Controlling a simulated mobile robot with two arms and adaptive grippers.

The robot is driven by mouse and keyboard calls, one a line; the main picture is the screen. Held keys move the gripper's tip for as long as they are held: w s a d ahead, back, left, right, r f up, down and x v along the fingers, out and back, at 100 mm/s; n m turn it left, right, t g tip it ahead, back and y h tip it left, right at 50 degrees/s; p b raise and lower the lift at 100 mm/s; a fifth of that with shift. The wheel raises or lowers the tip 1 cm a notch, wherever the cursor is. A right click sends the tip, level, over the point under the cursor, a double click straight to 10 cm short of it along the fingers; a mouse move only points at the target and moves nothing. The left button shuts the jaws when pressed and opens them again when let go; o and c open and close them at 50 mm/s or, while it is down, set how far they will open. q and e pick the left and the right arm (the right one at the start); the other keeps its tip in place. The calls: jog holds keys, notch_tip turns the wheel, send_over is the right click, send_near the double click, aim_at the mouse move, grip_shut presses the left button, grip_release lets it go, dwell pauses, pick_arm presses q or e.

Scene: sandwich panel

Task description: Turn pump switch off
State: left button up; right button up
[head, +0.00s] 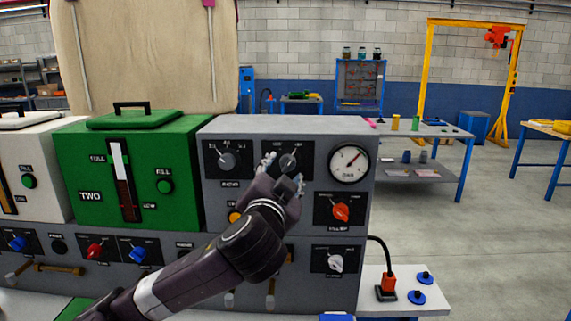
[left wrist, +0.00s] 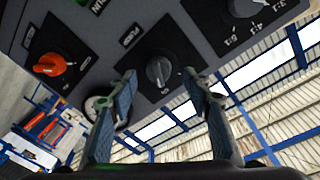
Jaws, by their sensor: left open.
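My left gripper (head: 285,172) is at the upper middle of the grey control panel (head: 334,288). In the left wrist view its fingers (left wrist: 160,77) are open, one to each side of a round grey knob (left wrist: 158,72) on a black plate. I cannot tell whether they touch it. The same knob (head: 288,161) shows in the head view, partly covered by the gripper, with its pointer leaning up and right. The small label by this knob (left wrist: 130,36) is too blurred to read surely, so I cannot confirm it is the pump switch. My right gripper is not in view.
Close by are another grey knob (head: 228,161), a round gauge (head: 349,163), an orange-red knob (head: 341,212) and a white knob (head: 335,263). A green tank unit (head: 184,196) stands left.

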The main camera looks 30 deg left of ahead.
aim_at(286, 167)
pick_arm(q)
jog(key=x, duration=0.2)
jog(key=shift+w+a+f, duration=0.1)
jog(key=shift+w+a, duration=0.05)
jog(key=shift+w, duration=0.1)
jog(key=shift+w+a, duration=0.1)
jog(key=shift+w, duration=0.2)
jog(key=c, duration=1.2)
jog(key=shift+o, duration=0.2)
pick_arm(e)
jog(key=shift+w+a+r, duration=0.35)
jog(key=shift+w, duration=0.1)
